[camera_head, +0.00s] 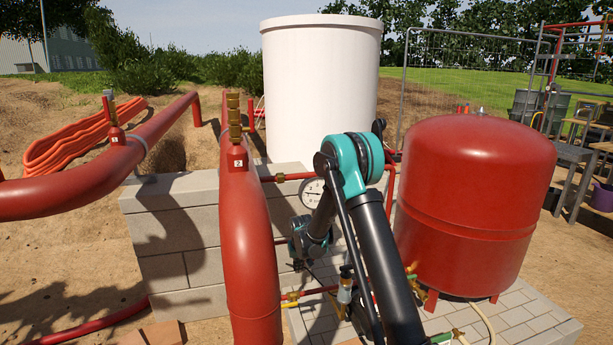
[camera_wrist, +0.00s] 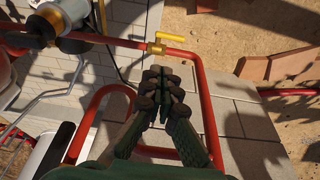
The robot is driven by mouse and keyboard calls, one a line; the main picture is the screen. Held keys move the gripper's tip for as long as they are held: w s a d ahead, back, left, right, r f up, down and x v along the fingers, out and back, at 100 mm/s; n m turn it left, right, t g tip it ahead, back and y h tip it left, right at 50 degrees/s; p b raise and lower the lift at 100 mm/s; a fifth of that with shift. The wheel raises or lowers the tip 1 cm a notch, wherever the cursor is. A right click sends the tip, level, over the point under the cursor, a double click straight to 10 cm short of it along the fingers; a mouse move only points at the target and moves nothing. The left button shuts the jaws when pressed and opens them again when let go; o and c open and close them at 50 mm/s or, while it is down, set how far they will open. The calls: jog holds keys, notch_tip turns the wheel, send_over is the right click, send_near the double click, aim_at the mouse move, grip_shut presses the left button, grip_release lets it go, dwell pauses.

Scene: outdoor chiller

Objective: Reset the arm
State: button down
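My arm in the head view bends at a teal elbow in the middle, in front of the white tank, with its links running down toward the block wall and the paved slab. My gripper (camera_wrist: 164,84) shows in the wrist view, its two dark jointed fingers pointing up the picture with their tips close together. It looks shut, and I see nothing held between the tips. A red pipe with a brass valve and yellow handle (camera_wrist: 170,38) lies just beyond the fingertips. I cannot clearly make out the gripper in the head view.
Red pipes (camera_head: 248,255) and a grey block wall (camera_head: 165,235) stand left of my arm. A pressure gauge (camera_head: 311,192) is close by the arm. A red vessel (camera_head: 475,200) stands right, a white tank (camera_head: 318,95) behind. Bent red pipe (camera_wrist: 208,105) surrounds the fingers.

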jog(key=s+d+r+m, duration=0.1)
jog(key=s+d+r, duration=1.35)
jog(key=s, duration=0.25)
jog(key=s+d+m, duration=0.1)
jog(key=s+d, duration=0.3)
jog(key=s, duration=0.6)
jog(key=s+d, duration=0.4)
jog(key=s, duration=0.7)
jog(key=shift+s+f+m+t+h, duration=0.2)
jog(key=shift+f+m+t+h, duration=0.1)
jog(key=shift+f+m+h, duration=0.1)
jog(key=shift+d, duration=0.1)
